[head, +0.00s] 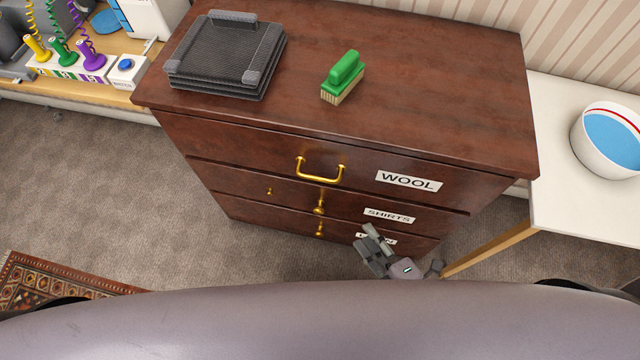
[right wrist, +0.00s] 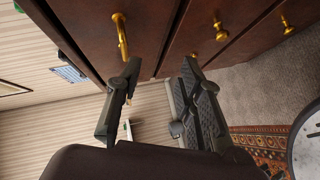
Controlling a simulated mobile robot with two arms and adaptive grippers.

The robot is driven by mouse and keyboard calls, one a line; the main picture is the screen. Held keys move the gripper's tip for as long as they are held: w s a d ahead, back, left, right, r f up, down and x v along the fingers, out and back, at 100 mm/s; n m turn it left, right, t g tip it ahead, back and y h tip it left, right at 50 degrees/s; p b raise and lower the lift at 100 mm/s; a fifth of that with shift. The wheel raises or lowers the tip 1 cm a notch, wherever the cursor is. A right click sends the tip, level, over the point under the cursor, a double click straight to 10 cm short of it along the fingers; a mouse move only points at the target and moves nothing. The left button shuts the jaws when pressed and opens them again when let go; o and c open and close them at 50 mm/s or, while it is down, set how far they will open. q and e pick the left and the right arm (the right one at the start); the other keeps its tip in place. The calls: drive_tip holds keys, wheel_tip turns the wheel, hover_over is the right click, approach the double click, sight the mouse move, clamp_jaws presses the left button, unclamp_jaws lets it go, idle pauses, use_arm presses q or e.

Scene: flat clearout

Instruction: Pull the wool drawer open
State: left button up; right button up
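The wool drawer (head: 250,153) is the top drawer of a dark red-brown chest and is shut, its front flush with the chest. Its label reads WOOL (head: 408,181). Its handle (head: 320,171) is a gold bar pull, left of the label. In the right wrist view the handle (right wrist: 122,36) lies beyond the tip of the left-hand finger, apart from it. My right gripper (head: 372,238) is in front of the lower drawers, below and right of the handle. In the right wrist view its two fingers (right wrist: 160,72) are spread with nothing between them. My left gripper is not in view.
The shirts drawer (head: 240,188) below has a gold knob. A green brush (head: 344,75) and a dark grey stack (head: 225,55) lie on the chest top (head: 430,80). A white table (head: 575,215) with a bowl (head: 607,140) stands right. Carpet (head: 130,190) is clear at left.

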drive_tip(key=n+t+y, duration=0.1)
drive_tip(key=n, duration=0.1)
approach(320, 178)
drive_tip(key=x, duration=1)
drive_tip(key=shift+w+f, duration=0.1)
drive_tip(key=shift+f, duration=0.25)
drive_tip(key=shift+c, duration=0.5)
clamp_jaws()
